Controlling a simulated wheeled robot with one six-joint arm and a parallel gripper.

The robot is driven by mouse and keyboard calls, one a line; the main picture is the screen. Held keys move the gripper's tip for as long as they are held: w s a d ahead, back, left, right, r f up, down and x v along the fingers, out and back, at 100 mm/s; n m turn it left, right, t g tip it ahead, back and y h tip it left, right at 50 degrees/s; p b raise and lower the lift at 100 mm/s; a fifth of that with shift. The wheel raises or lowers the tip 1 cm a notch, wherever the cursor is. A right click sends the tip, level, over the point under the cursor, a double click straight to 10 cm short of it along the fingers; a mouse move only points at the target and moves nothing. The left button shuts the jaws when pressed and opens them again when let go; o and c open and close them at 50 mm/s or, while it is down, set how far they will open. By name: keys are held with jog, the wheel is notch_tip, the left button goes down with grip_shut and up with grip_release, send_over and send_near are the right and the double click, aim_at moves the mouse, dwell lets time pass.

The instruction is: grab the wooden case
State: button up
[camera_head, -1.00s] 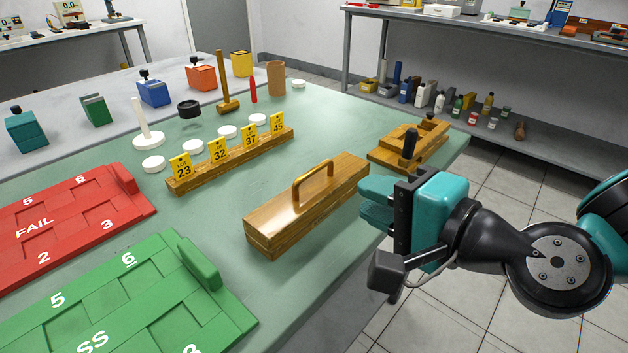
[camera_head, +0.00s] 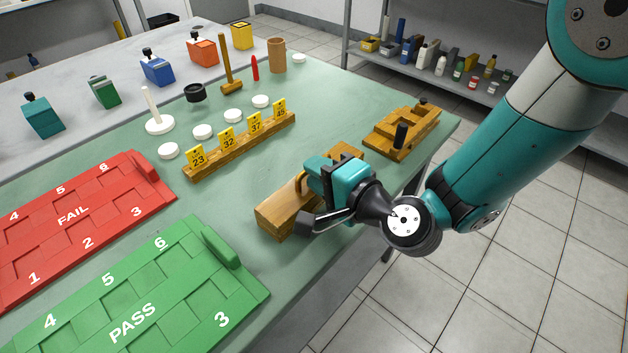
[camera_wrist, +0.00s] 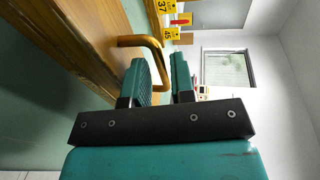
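The wooden case (camera_head: 283,211) is a long brown box lying on the green table mat. Its brass-coloured handle (camera_head: 299,182) stands up from the lid. My gripper (camera_head: 316,172) is over the case at the handle and hides much of the lid and handle. In the wrist view, the case (camera_wrist: 75,35) is at the upper left. The handle (camera_wrist: 141,41) reaches from it toward the gap between my two teal fingers (camera_wrist: 160,75). The fingers are apart, with part of the handle showing in the gap. I cannot tell whether they touch it.
A wooden rack (camera_head: 240,147) with yellow number tags stands behind the case. A wooden block fixture (camera_head: 405,130) is at the right. The green PASS tray (camera_head: 140,290) and red FAIL tray (camera_head: 80,225) lie to the left. Bare mat lies between the rack and the case.

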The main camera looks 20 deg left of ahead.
jog(key=shift+p+x, duration=0.4)
jog(key=shift+x, duration=0.6)
jog(key=shift+a, duration=0.15)
grip_shut()
jog(key=shift+w+r, duration=0.1)
